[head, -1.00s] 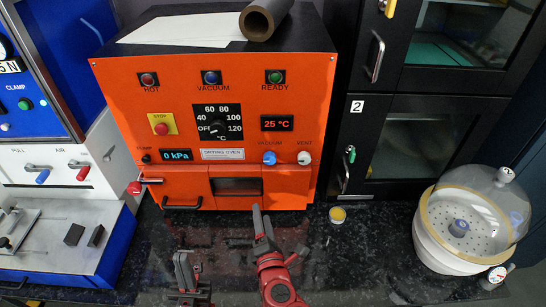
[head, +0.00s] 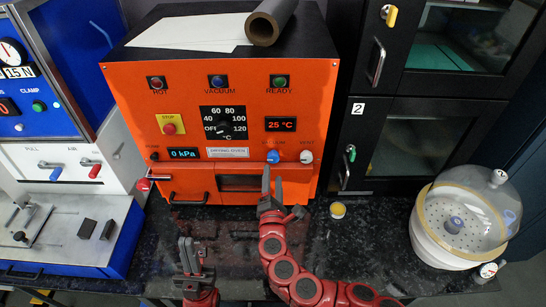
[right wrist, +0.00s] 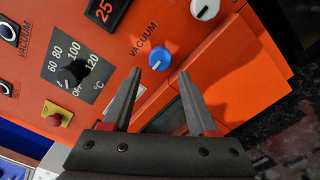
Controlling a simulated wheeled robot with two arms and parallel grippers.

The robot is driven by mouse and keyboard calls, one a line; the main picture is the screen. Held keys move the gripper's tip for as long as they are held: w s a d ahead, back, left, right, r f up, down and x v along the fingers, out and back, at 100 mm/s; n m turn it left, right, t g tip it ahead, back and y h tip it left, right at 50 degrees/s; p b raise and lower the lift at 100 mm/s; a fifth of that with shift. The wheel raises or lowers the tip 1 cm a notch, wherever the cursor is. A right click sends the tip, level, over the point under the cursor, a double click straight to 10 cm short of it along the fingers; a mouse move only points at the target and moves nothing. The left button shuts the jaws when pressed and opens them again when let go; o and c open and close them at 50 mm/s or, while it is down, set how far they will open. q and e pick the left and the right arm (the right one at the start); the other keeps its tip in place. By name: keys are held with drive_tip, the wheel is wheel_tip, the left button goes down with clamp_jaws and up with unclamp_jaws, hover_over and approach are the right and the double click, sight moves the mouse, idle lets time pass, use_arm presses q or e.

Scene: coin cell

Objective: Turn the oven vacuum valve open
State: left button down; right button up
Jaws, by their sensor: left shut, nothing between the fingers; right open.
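The orange drying oven (head: 120,120) stands at the back of the bench. Its blue vacuum valve knob (head: 273,157) is on the lower right of the front panel, beside the white vent knob (head: 307,157). My right gripper (head: 272,174) is open just below and in front of the blue knob in the head view. In the right wrist view the blue knob (right wrist: 160,59) lies beyond and between the two open fingertips (right wrist: 161,72), not touched as far as I see. My left gripper (head: 189,241) is shut and empty, low over the bench in front of the oven.
A pressure display (head: 184,153) reads 0 kPa. A yellow-topped small cup (head: 338,210) stands on the dark bench right of my right gripper. A glass desiccator (head: 440,240) is at the right, a blue and white press (head: 70,160) at the left. A roll (head: 268,22) lies on the oven.

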sight(273, 160)
drive_tip(key=w+p, duration=0.1)
drive_tip(key=w, duration=0.4)
drive_tip(key=shift+w+r, duration=0.1)
drive_tip(key=shift+w, duration=0.3)
drive_tip(key=shift+w+p, duration=0.35)
drive_tip(key=shift+w, duration=0.25)
drive_tip(key=shift+f, duration=0.2)
clamp_jaws()
